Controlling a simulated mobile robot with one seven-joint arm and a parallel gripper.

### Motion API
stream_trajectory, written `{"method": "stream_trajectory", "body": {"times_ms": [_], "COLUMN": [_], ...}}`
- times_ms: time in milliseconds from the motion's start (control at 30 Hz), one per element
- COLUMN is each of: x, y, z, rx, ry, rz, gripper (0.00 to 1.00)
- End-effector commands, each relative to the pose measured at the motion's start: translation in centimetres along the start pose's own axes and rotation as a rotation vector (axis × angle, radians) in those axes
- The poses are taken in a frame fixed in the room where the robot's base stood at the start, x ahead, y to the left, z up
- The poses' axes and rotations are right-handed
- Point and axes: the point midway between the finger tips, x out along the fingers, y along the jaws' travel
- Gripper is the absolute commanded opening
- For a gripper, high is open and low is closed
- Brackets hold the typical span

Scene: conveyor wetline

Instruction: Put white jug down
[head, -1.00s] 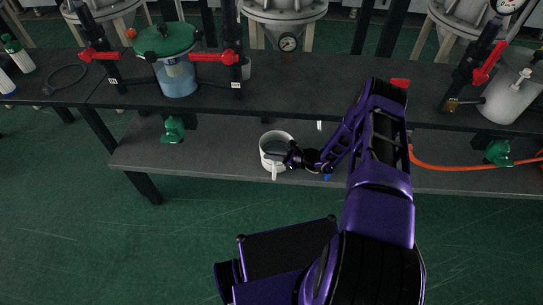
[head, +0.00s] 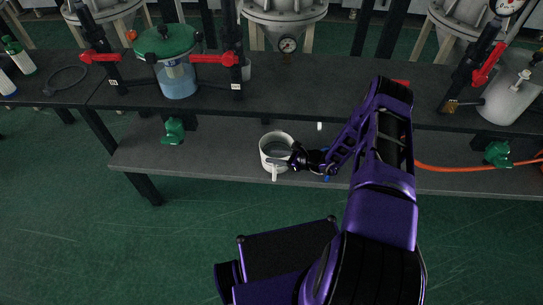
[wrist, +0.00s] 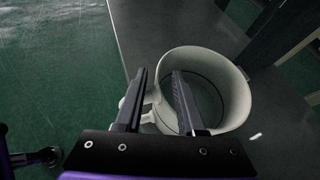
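The white jug (head: 268,155) stands upright on the grey lower shelf (head: 225,161), near its front edge. It looks empty in the wrist view (wrist: 236,92). Part of the handle shows between and beside the fingers, and the right finger overlaps the jug's opening. The fingers partly hide the handle, so I cannot tell whether they touch it.
The upper bench (head: 290,88) overhangs the shelf behind the jug. A green-lidded vessel (head: 178,82) stands on it. A small white piece (head: 320,126) is right of the jug. An orange hose (head: 455,168) runs along the right.

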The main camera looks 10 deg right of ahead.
Motion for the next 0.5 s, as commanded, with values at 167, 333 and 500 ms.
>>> {"method": "stream_trajectory", "body": {"times_ms": [167, 333, 500], "x": [-4.2, -7.6, -9.7], "y": [-0.2, -0.1, 0.0], "z": [0.1, 0.0, 0.0], "rx": [0.001, 0.001, 0.000], "ry": [0.002, 0.002, 0.001], "rz": [-0.004, -0.002, -0.001], "gripper": [0.38, 0.38, 0.38]}}
